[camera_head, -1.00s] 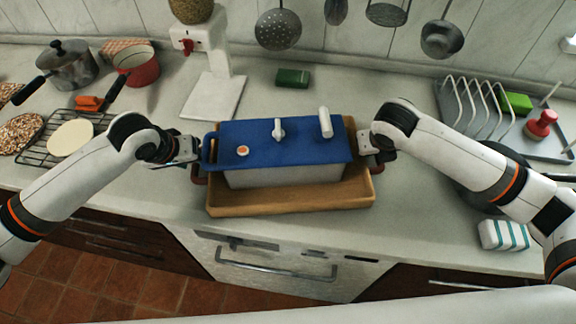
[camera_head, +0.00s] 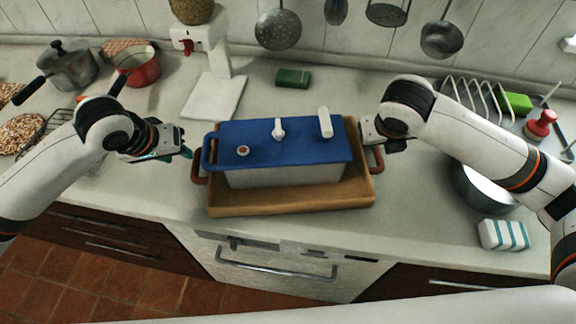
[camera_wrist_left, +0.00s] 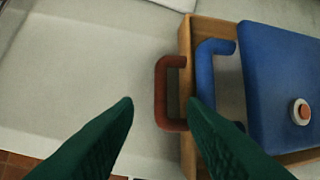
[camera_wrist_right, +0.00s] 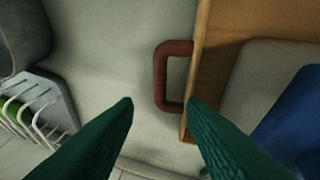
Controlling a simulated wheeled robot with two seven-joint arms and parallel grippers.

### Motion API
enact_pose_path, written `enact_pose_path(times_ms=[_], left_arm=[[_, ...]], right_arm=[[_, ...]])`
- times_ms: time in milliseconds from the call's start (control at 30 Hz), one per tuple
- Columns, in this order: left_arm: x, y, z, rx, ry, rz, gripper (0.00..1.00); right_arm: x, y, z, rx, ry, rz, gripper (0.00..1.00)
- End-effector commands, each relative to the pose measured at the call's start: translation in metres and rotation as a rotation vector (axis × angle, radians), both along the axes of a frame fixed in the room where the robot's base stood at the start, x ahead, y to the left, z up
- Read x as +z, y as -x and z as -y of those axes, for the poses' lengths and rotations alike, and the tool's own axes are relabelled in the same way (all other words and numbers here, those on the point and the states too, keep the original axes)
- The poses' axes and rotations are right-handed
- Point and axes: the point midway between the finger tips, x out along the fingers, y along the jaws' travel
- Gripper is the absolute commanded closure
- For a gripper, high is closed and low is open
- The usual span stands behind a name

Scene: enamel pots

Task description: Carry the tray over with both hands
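The wooden tray (camera_head: 290,203) lies on the counter with a red-brown handle at each short end. A pale enamel pot (camera_head: 290,174) with a blue lid (camera_head: 300,138) and a blue side handle (camera_head: 208,148) sits in it. My left gripper (camera_head: 184,152) is open beside the left end. In the left wrist view, the left tray handle (camera_wrist_left: 161,92) lies just ahead of its green fingers, nearer the right finger. My right gripper (camera_head: 372,142) is at the right end. In the right wrist view its fingers are open, with the right tray handle (camera_wrist_right: 160,76) just ahead, apparently not gripped.
A white stand (camera_head: 214,92) and a green block (camera_head: 292,78) are behind the tray. A dish rack (camera_head: 478,100), a metal pot (camera_head: 485,188) and a striped sponge (camera_head: 503,235) are right. A grey pot (camera_head: 66,66) and red pot (camera_head: 140,70) are left.

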Motion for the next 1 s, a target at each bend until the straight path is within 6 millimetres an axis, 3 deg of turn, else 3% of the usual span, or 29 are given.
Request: enact_pose_path(times_ms=[100,300,1000], left_arm=[[0.000,0.000,0.000,0.000,0.000,0.000,0.62],[0.000,0.000,0.000,0.000,0.000,0.000,0.62],[0.000,0.000,0.000,0.000,0.000,-0.001,0.62]], right_arm=[[0.019,0.007,-0.004,0.002,-0.001,0.003,0.62],[0.033,0.014,-0.007,0.000,0.001,0.000,0.62],[0.034,0.015,-0.007,0.000,0.001,-0.002,0.62]])
